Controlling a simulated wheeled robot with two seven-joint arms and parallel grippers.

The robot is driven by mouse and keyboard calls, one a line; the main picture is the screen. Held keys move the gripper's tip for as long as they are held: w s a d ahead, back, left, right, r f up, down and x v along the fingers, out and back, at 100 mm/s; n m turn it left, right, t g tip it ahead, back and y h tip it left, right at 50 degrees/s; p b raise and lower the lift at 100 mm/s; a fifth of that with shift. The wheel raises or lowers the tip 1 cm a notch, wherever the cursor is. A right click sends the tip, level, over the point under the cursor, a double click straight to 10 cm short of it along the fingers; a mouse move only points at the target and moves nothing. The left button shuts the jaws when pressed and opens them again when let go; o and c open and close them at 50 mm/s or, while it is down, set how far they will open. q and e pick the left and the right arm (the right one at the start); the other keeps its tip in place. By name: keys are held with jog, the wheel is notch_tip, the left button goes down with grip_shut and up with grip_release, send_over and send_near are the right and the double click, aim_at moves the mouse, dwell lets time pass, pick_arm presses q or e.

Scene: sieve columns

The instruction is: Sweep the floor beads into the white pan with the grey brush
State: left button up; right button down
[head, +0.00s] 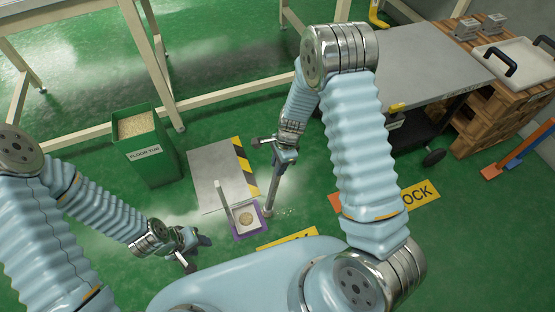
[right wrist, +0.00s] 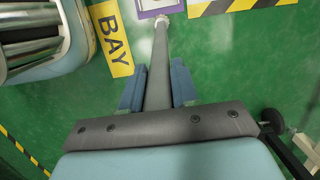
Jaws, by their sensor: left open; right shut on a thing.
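The white pan (head: 246,215), with a tall upright handle, sits on a purple-edged patch on the green floor in the head view. A round beige patch, perhaps beads, shows inside it. A few tiny pale beads (head: 286,211) lie on the floor to its right. My right gripper (head: 283,153) is shut on the grey brush (head: 269,191), which hangs down with its lower end close to the pan's right side. The brush handle also runs between the fingers in the right wrist view (right wrist: 157,65). My left gripper (head: 193,246) is open and empty, left of the pan.
A green floor tub (head: 148,156) filled with beige grains stands at back left. A grey plate with a hazard stripe (head: 214,180) lies behind the pan. Yellow floor signs lie in front and at right. A grey-topped bench (head: 418,65) and wooden crates stand at back right.

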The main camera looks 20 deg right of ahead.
jog(key=shift+w+d, duration=0.15)
jog(key=shift+d, duration=1.9)
jog(key=d, duration=0.4)
jog(key=shift+f+b, duration=0.15)
jog(key=shift+b, duration=0.2)
jog(key=shift+d, duration=0.15)
jog(key=shift+d, duration=1.85)
